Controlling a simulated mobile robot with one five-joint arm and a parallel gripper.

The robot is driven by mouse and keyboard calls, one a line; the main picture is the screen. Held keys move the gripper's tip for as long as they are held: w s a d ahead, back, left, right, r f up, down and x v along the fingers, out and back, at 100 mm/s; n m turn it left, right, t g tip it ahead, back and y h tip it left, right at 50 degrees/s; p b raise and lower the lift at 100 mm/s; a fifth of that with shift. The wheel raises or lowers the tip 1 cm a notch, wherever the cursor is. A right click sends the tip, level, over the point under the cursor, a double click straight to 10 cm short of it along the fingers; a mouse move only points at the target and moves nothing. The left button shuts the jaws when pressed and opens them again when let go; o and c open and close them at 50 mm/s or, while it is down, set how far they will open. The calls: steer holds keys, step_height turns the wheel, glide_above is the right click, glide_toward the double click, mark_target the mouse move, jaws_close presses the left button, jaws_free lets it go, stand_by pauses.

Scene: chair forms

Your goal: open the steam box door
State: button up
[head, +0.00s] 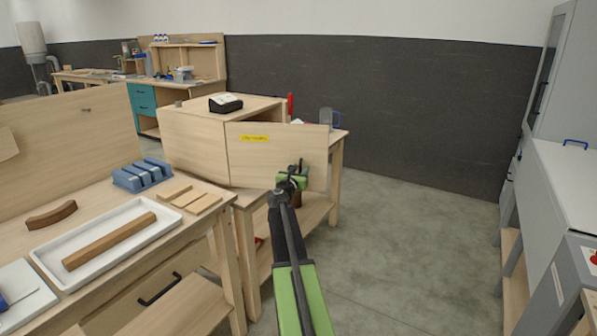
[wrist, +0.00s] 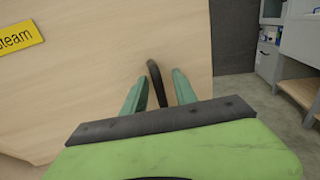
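The steam box (head: 195,140) is a pale wooden box on a wooden table. Its door (head: 300,150), with a yellow label (head: 254,138), stands swung out from the left edge, at an angle to the box. The label also shows in the wrist view (wrist: 18,38). In the wrist view the dark curved door handle (wrist: 156,82) lies between the two green fingers of my gripper (wrist: 162,90). Gaps show on both sides of the handle, so the gripper looks open around it.
A workbench at left holds a white tray (head: 45,258) with a wooden bar, a blue slotted block (head: 142,176) and wood pieces. A black device (head: 226,103) sits on the box. A grey cabinet (head: 575,180) stands at right. The floor (head: 400,230) between is clear.

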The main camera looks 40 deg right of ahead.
steer(key=shift+w+d, duration=0.1)
steer(key=shift+d, duration=0.15)
jaws_close()
stand_by(1.3)
